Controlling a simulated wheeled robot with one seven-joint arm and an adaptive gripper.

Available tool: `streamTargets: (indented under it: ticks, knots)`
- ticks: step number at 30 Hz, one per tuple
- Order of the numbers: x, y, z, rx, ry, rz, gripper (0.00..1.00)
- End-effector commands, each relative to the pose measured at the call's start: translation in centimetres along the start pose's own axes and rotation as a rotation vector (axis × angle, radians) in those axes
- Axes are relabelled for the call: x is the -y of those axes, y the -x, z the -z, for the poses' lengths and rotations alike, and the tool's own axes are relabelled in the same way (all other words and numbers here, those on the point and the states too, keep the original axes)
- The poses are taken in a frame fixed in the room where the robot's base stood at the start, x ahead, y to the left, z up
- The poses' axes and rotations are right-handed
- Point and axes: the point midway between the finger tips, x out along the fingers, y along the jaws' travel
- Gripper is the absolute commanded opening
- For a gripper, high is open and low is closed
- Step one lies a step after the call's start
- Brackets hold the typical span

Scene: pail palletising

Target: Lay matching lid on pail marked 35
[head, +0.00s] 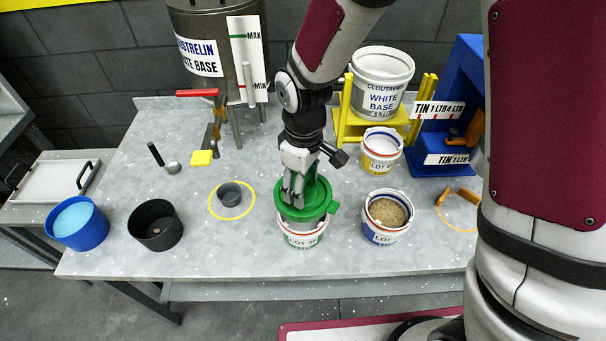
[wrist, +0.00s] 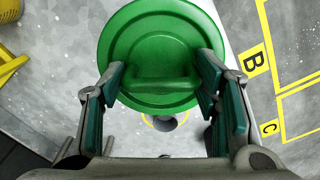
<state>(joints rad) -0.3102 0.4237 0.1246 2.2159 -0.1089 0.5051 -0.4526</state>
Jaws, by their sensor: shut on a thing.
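My gripper (head: 294,192) is shut on a green round lid (head: 318,205), holding it by the raised grip across its middle. In the wrist view the lid (wrist: 160,30) lies between the two fingers (wrist: 163,82). The lid is right over a white pail (head: 303,239) with a green-edged label reading LOT and a number like 35 or 36. The lid hides the pail's mouth. I cannot tell whether it touches the rim. A blue-banded pail (head: 385,231) with tan grainy contents stands to the right. A yellow-labelled pail (head: 381,161) stands behind that one.
A blue tub (head: 78,224) and a black tub (head: 155,226) stand at the table's left. A small grey cup (head: 229,195) sits inside a yellow ring. A ladle, a large tank, a yellow stand with a white bucket (head: 379,82) and a blue fixture (head: 462,95) are farther back.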

Motion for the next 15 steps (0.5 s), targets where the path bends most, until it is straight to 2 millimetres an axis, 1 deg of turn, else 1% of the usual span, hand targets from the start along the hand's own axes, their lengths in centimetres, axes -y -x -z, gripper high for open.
streamTargets:
  ticks: [1,6,15]
  knots:
    - [-0.1,-0.7,0.1,0.001,0.001,0.001,0.35]
    - [-0.1,-2.3,0.1,0.001,0.001,0.001,0.35]
    - [-0.1,-4.4,0.0,0.002,0.001,0.0,0.35]
